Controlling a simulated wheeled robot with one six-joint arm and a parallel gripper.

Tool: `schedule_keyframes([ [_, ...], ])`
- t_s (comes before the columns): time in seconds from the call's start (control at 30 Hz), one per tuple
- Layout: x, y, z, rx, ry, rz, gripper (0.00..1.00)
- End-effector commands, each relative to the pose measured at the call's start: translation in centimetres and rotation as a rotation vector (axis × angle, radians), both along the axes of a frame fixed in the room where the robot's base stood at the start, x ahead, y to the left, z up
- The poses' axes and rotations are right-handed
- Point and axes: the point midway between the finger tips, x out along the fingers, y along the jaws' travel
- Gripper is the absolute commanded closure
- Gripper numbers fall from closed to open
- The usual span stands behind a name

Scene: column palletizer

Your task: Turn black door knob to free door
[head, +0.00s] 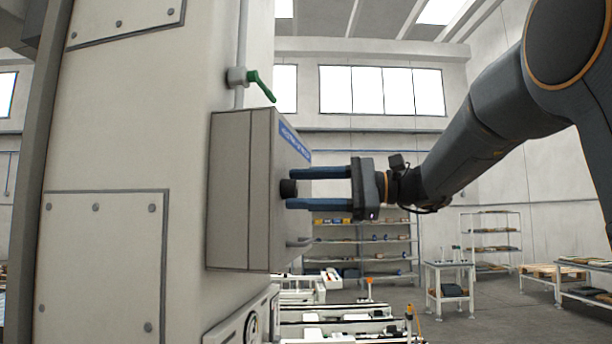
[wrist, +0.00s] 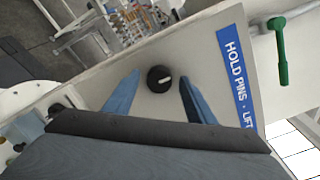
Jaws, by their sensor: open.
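The black door knob (head: 288,188) sticks out from the front of a grey cabinet door (head: 295,155) on the side of the large machine column. In the wrist view the round knob (wrist: 160,79) shows a white mark on its face. My gripper (head: 293,188) is open, with its two blue fingers above and below the knob in the head view. In the wrist view the fingers of my gripper (wrist: 158,90) stand on either side of the knob with gaps. I cannot tell how far the fingertips reach past the knob. The cabinet door looks closed.
A green valve lever (head: 262,86) sits on a pipe above the cabinet; it also shows in the wrist view (wrist: 280,52). A grey door handle (head: 300,242) is below the knob. A blue label (wrist: 237,75) is beside it. Shelves (head: 362,250) stand far behind.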

Motion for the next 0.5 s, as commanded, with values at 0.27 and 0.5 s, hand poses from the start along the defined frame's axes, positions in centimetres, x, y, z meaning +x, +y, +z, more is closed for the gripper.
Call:
schedule_keyframes([
  [0.27,-0.27,0.42,0.06,-0.003,-0.002,0.0,0.8],
  [0.5,-0.39,0.62,0.05,-0.005,-0.009,0.004,0.91],
])
